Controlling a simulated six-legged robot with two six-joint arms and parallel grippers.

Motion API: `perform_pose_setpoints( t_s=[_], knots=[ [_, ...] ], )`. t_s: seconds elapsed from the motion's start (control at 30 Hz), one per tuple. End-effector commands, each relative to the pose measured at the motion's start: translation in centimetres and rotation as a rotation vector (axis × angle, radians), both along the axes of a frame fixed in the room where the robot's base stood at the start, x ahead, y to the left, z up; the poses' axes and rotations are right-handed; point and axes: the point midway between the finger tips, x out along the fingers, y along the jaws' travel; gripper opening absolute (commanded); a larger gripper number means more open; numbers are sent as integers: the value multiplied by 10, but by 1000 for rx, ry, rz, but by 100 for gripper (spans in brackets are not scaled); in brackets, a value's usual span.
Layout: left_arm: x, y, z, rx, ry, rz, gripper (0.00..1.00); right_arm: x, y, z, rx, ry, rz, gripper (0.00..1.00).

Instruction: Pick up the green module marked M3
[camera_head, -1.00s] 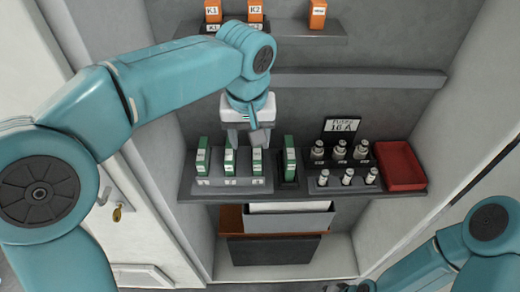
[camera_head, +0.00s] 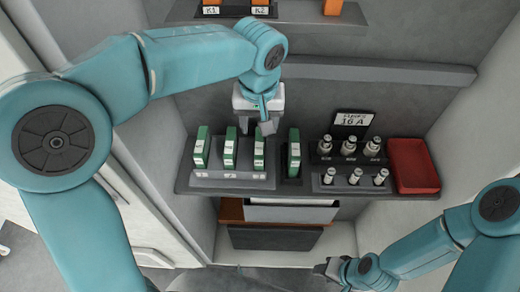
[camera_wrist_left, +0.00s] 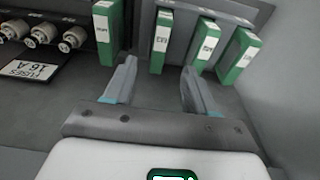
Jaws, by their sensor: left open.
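Three green modules with white labels stand upright in a grey rack (camera_head: 235,180) on the shelf. The rack's right-hand module (camera_head: 259,152) has a label too small to read surely, so I cannot confirm M3. My left gripper (camera_head: 268,126) is open and empty, just above and behind that module. In the left wrist view, the same module (camera_wrist_left: 161,42) stands beyond the gap between the open fingers (camera_wrist_left: 159,72), apart from them. The other rack modules are the left one (camera_head: 201,148) and the middle one (camera_head: 230,150). My right gripper (camera_head: 330,268) is low; its jaws are unclear.
A separate green module (camera_head: 294,154) stands in a dark holder right of the rack. Several fuses (camera_head: 349,147) stand on a dark block with a "16 A" sign (camera_head: 352,121). A red tray (camera_head: 412,166) is at the shelf's right end. An upper shelf (camera_head: 300,22) holds orange modules.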

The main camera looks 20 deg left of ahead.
Motion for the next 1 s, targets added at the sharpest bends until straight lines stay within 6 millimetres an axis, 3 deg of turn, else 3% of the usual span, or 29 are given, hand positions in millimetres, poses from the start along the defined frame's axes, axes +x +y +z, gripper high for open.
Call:
perform_pose_setpoints(
  t_s=[0.2,0.47,0.7,1.0],
  knots=[
    [5,1,-44,1,3,0,55,0,0,3,0,-1,0,43],
    [11,3,-65,1,3,2,55,0,0,9,0,-1,0,43],
    [19,5,-101,0,3,1,55,0,0,18,0,-1,0,43],
    [20,5,-107,0,0,1,55,0,0,18,0,-1,0,43]
  ],
)
